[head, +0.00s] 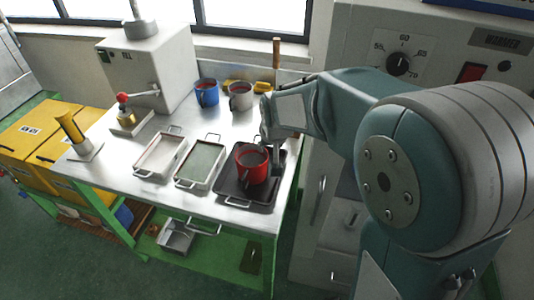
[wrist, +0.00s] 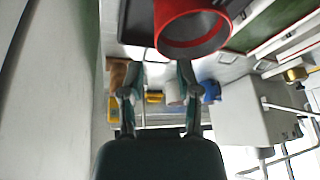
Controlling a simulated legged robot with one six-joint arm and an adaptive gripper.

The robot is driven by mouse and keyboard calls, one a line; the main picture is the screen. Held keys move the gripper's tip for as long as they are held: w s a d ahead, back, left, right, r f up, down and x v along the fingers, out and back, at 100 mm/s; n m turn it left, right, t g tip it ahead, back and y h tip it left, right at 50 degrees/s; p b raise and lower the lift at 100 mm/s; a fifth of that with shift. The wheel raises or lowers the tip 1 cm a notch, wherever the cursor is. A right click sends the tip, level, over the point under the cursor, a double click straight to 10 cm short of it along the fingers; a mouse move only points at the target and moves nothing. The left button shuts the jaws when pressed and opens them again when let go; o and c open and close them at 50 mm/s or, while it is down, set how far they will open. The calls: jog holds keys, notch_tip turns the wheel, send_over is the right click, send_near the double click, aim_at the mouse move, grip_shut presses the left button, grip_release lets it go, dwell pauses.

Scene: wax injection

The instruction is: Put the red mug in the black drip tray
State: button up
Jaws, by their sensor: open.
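The red mug (head: 252,166) stands upright in the black drip tray (head: 264,196) at the front right of the metal table in the head view. In the wrist view the mug's rim and dark inside (wrist: 192,30) show large at the top, with part of the black tray (wrist: 137,25) beside it. My gripper (wrist: 157,80) is open, its two fingers apart with nothing between them. In the head view my gripper (head: 268,134) is just behind the mug, at the tray's far end, partly hidden by my arm. The mug seems apart from the fingers.
A white tray (head: 160,155) and a green-bottomed tray (head: 201,164) lie left of the black tray. A blue mug (head: 207,93) and a grey mug (head: 241,96) stand at the back. A grey machine (head: 150,68) with a red-knobbed lever is at back left.

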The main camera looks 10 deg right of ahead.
jog(key=s+d+r, duration=0.2)
jog(key=s+r, duration=0.1)
jog(key=s, duration=0.5)
jog(key=s+d+r, duration=0.3)
jog(key=s, duration=0.5)
jog(key=s+d+r+t, duration=0.1)
jog(key=s+d+r, duration=0.2)
jog(key=s, duration=0.5)
jog(key=shift+s+r+h, duration=0.25)
jog(key=shift+r+h, duration=0.15)
jog(key=shift+r, duration=0.15)
jog(key=shift+d, duration=0.1)
